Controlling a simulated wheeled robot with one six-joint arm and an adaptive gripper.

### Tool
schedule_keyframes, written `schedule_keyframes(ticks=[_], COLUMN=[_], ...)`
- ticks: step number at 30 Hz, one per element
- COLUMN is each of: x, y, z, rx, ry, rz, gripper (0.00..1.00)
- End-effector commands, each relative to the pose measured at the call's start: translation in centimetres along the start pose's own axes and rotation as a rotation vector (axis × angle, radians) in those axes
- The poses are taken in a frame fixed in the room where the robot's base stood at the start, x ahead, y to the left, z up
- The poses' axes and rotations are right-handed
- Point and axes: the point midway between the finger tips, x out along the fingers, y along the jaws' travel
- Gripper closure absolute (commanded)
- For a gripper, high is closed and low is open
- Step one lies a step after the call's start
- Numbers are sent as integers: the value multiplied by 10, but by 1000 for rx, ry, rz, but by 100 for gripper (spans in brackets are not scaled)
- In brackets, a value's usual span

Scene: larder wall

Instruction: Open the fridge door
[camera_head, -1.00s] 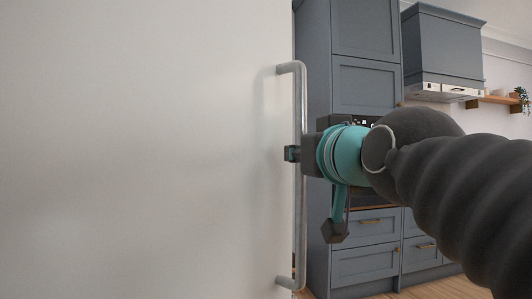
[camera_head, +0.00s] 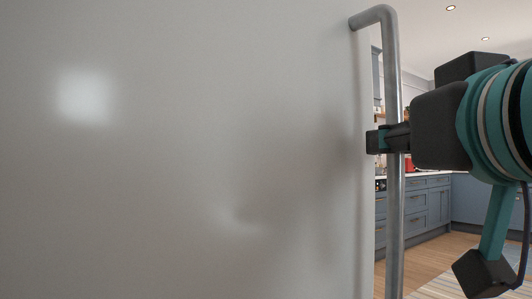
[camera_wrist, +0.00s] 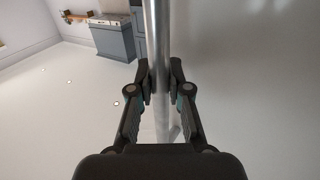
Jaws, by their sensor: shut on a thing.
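The fridge door (camera_head: 190,150) is a broad pale panel filling most of the head view. Its handle (camera_head: 393,225) is a long upright metal bar near the door's right edge, with its bent upper end in view and its lower end out of the frame. My gripper (camera_head: 388,139) is shut around the bar from the right. In the wrist view, the gripper's two fingers (camera_wrist: 161,90) close on either side of the handle (camera_wrist: 158,45). The door panel (camera_wrist: 250,80) also shows at the right of the wrist view. The fridge's inside is not in view.
Beyond the door's right edge are blue-grey cabinets (camera_head: 433,205) with a worktop, and a wooden floor (camera_head: 425,255) with a striped rug. The floor in front of those cabinets looks clear. A cooker hood (camera_wrist: 110,35) shows at the top of the wrist view.

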Motion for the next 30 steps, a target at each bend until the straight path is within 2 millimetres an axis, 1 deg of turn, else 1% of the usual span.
schedule_keyframes(ticks=[1, 6, 12, 15, 18, 22, 25, 30], x=[-18, -64, -112, -130, -144, -158, -164, -168], y=[4, 23, 42, 49, 53, 56, 58, 59], z=[-3, -3, -4, -4, -4, -4, -4, -4], rx=[-1, -1, 2, 2, 3, 3, 3, 3], ry=[14, 15, 16, 16, 16, 17, 16, 16], rz=[15, 86, 170, 202, 226, 249, 260, 267], gripper=[100, 100, 100, 100, 100, 100, 100, 100])
